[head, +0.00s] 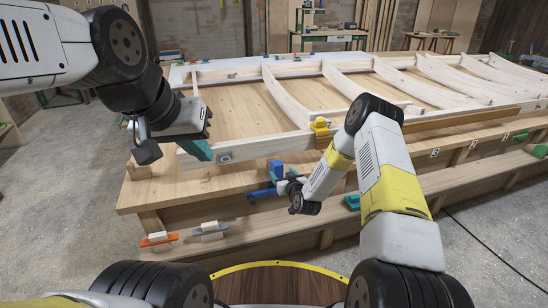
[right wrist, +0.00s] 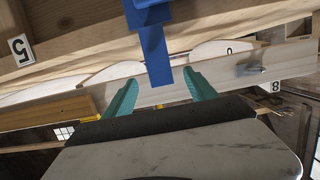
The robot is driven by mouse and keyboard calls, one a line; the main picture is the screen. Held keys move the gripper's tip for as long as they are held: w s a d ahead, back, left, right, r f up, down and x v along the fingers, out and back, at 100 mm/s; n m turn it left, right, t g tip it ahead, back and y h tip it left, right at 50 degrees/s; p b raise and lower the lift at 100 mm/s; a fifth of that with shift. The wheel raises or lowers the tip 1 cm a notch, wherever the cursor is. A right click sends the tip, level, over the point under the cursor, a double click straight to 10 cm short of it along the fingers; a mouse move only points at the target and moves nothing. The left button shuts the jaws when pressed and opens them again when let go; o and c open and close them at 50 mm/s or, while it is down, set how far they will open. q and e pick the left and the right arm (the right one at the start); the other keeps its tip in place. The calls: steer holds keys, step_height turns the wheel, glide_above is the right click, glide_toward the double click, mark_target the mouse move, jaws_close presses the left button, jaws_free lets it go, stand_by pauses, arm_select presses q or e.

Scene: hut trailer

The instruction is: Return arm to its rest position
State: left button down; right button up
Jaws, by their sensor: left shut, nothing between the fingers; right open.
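My left gripper (head: 197,150) is at the left in the head view, with teal fingers shut and empty. It is close to the near left corner of the wooden frame; I cannot tell whether it touches. My right arm (head: 330,172) reaches forward over the near edge of the bench. My right gripper (right wrist: 156,82) shows two teal fingers spread apart in the right wrist view. A blue clamp (right wrist: 153,45) appears between them in the picture, not gripped. In the head view the blue clamp (head: 277,168) is at the bench edge, just left of my right wrist.
The wooden bench (head: 150,190) carries a ribbed frame (head: 285,98). An orange clamp (head: 158,241) and a grey one (head: 209,229) lie on the lower ledge. Open concrete floor (head: 60,200) is at the left.

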steer(key=shift+s+r, duration=0.1)
steer(key=shift+s, duration=0.05)
step_height(320, 180, up, 14)
steer(key=d+n+g, duration=0.1)
steer(key=d+g, duration=0.1)
steer(key=d, duration=0.1)
steer(key=s+d+r+g+h, duration=0.1)
steer(key=s+d+r, duration=0.1)
steer(key=s+r, duration=0.35)
steer(key=s+d+r+g+h, duration=0.1)
steer(key=s+d+r, duration=0.1)
steer(key=r, duration=0.6)
steer(key=s+d+r+m+g, duration=0.1)
steer(key=s+d+r, duration=0.1)
steer(key=s+r, duration=0.35)
steer(key=s+d+r+m+g, duration=0.1)
steer(key=s+d+r, duration=0.15)
steer(key=s, duration=0.55)
steer(key=s+r+m+g, duration=0.2)
steer(key=s, duration=1.8)
steer(key=shift+s+d+r, duration=0.2)
steer(key=shift+d+r, duration=0.1)
steer(key=shift+d, duration=0.15)
